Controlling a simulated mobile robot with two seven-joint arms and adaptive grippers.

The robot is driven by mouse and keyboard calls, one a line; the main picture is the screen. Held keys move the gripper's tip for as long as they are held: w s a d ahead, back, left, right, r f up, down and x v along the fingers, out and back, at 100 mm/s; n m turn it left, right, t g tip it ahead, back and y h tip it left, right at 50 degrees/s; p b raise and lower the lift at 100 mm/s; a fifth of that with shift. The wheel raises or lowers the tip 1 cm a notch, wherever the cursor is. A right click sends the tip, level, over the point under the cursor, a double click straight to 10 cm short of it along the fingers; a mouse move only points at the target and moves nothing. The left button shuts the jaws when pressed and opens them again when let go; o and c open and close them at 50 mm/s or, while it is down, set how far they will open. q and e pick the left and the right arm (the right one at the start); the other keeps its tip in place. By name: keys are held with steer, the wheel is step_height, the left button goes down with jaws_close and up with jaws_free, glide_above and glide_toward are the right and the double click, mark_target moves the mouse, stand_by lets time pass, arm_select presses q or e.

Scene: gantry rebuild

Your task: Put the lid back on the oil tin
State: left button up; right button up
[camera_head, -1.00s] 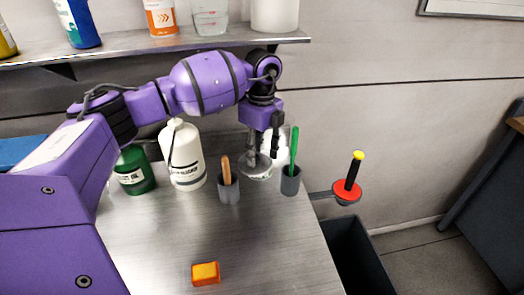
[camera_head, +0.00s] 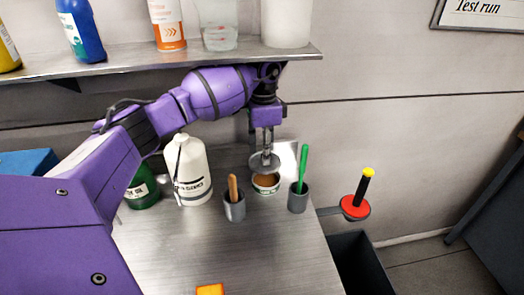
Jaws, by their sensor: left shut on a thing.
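My left gripper (camera_head: 264,148) points down at the back of the metal worktop, shut on a round grey lid (camera_head: 263,163). The lid is held roughly level, above and slightly behind a short open tin (camera_head: 266,186) with a pale, green-marked label. The tin's brown inside shows below the lid, and the two look apart. A green container (camera_head: 142,192) with "OIL" on its label stands farther left, its top hidden by my left arm. I cannot tell from the label whether the short tin holds oil. My right gripper is out of view.
A grey cup with a brown handle (camera_head: 235,208) stands left of the tin, and one with a green handle (camera_head: 298,198) stands right. A white jug (camera_head: 188,178) is farther left. An orange block (camera_head: 210,290) lies in front. A shelf (camera_head: 180,55) runs above my arm.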

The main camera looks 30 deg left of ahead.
arm_select(q)
steer(key=shift+w+d+f+b, duration=0.1)
steer(key=shift+f+b, duration=0.5)
steer(key=shift+f, duration=0.35)
steer(key=shift+w+d+f+b, duration=0.1)
steer(key=shift+f+b, duration=0.5)
steer(key=shift+f, duration=1.15)
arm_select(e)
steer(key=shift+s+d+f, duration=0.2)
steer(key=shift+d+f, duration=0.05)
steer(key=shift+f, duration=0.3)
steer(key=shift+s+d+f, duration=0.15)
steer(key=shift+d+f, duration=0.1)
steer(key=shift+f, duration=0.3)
arm_select(q)
steer(key=shift+p, duration=0.5)
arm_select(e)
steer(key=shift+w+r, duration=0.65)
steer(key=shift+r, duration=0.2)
arm_select(q)
steer(key=shift+f, duration=0.2)
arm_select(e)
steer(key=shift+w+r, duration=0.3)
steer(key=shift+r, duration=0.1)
arm_select(q)
steer(key=shift+a+p, duration=0.1)
steer(key=shift+p, duration=0.35)
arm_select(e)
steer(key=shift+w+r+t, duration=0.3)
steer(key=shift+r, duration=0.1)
